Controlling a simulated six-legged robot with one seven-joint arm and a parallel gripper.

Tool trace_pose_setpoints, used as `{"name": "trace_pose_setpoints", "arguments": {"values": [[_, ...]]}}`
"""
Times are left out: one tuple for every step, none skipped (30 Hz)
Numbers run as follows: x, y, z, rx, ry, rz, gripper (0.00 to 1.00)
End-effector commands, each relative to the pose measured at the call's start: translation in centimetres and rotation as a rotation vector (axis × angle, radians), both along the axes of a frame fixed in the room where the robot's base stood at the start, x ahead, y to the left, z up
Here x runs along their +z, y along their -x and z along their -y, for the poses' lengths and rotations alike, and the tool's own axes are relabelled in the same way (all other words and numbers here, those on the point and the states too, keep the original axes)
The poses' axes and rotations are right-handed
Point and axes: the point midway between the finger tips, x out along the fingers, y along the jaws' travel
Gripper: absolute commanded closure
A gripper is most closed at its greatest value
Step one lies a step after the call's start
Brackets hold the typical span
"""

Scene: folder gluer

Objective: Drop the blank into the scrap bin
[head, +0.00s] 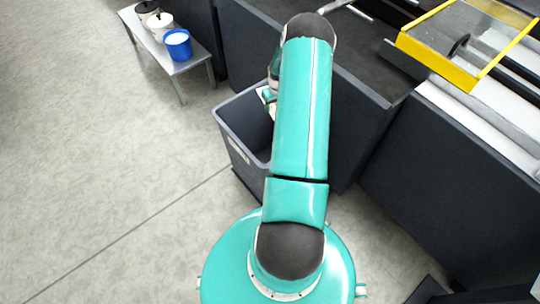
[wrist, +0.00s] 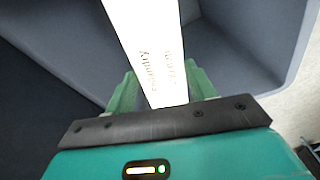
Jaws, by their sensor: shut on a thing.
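The blank is a white flat piece with faint printed lettering (wrist: 150,45) in the wrist view. My gripper (wrist: 160,92) is shut on its near end, with a green finger on either side. The far end of the blank runs out of the top of the wrist view. The scrap bin is a grey open-topped box (head: 236,146) with a small label, standing on the floor left of my arm. Its inside walls (wrist: 245,50) fill much of the wrist view behind the blank. In the head view my arm hides part of the bin and most of my gripper.
Dark machine panels (head: 440,185) stand right of the bin, with a yellow-framed clear guard (head: 430,62) above. A small grey bench (head: 152,42) at the upper left carries a blue pot (head: 178,46) and other pots. The floor at the left is clear.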

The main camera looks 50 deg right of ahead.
Motion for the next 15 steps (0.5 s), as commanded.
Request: {"name": "trace_pose_setpoints", "arguments": {"values": [[-0.7, -0.1, -0.2, 0.002, -0.002, 0.000, 0.66], [-1.0, -0.2, -0.2, 0.003, -0.001, 0.000, 0.66], [-1.3, -0.2, -0.2, 0.003, -0.001, 0.000, 0.66], [-1.6, -0.2, -0.2, 0.003, -0.001, 0.000, 0.66], [-1.8, -0.2, -0.3, 0.003, -0.001, -0.001, 0.66], [-2.0, -0.3, -0.3, 0.004, -0.001, -0.001, 0.66], [-2.1, -0.3, -0.3, 0.004, 0.000, 0.000, 0.66], [-2.2, -0.3, -0.4, 0.004, 0.000, 0.000, 0.66], [-2.2, -0.4, -0.4, 0.005, 0.000, 0.000, 0.66], [-2.3, -0.4, -0.4, 0.005, 0.000, 0.000, 0.66], [-2.3, -0.4, -0.4, 0.005, 0.000, 0.000, 0.66], [-2.3, -0.4, -0.4, 0.005, 0.000, 0.001, 0.66], [-2.3, -0.5, -0.5, 0.006, 0.000, 0.001, 0.66], [-2.3, -0.5, -0.5, 0.006, 0.000, 0.001, 0.66], [-2.3, -0.5, -0.5, 0.006, 0.000, 0.000, 0.66]]}}
